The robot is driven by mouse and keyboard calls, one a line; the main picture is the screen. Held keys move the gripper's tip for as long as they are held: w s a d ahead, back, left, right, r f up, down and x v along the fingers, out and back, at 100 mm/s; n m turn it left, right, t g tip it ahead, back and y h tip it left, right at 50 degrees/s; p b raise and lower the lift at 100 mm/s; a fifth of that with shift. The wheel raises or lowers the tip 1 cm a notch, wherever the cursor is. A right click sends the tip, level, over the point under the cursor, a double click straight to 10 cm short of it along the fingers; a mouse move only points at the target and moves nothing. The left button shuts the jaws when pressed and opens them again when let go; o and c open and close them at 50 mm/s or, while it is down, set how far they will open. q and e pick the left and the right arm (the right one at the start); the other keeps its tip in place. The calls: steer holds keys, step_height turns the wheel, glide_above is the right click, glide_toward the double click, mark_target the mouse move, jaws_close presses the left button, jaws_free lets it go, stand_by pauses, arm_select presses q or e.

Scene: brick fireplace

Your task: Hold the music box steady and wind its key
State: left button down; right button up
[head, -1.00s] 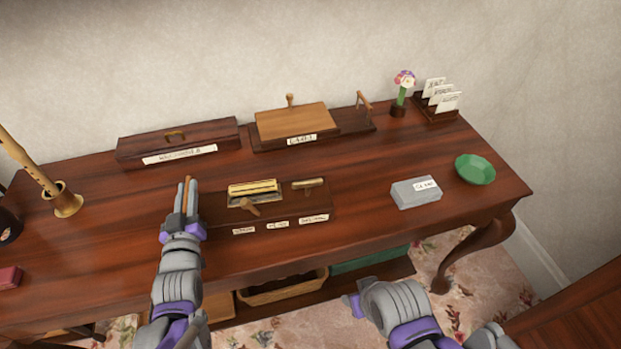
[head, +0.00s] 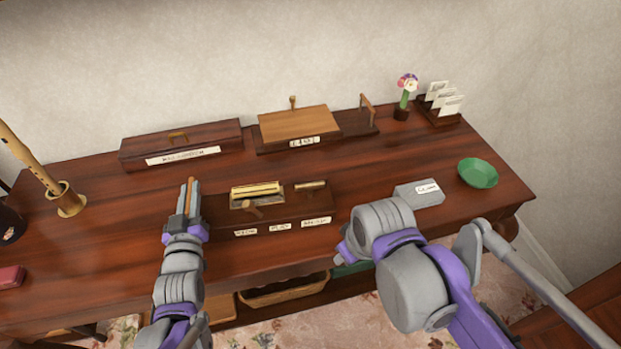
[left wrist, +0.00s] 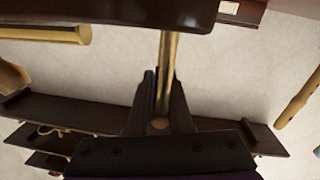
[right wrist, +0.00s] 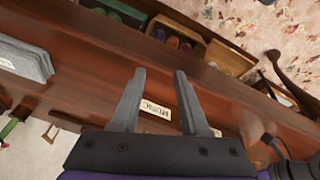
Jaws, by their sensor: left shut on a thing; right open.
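The music box (head: 312,203) is a low dark wooden box on the desk, with a brass mechanism (head: 256,190) on top. A wooden knob (head: 250,210) sits near its front. My left gripper (head: 190,187) is at the box's left end, shut on a slim brass rod, which also shows in the left wrist view (left wrist: 168,60). I cannot tell if this rod is the key. My right gripper (right wrist: 160,78) is open and empty, over the desk's front part, with a label marked MUSIC (right wrist: 155,109) beyond its fingers. My arm hides its fingers in the head view.
A grey block (head: 405,193) and a green dish (head: 478,172) stand to the right. Behind are a dark lidded box (head: 140,150) and a wooden board on a base (head: 300,124).

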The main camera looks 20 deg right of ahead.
steer(key=w+a+r+n+g, duration=0.2)
steer(key=w+r+n, duration=0.5)
steer(key=w+r, duration=0.4)
steer(key=n+g, duration=0.2)
steer(key=n, duration=0.4)
glide_toward(310, 183)
steer(key=f, duration=0.8)
steer(key=shift+s+f, duration=0.2)
steer(key=shift+f, duration=0.15)
jaws_close()
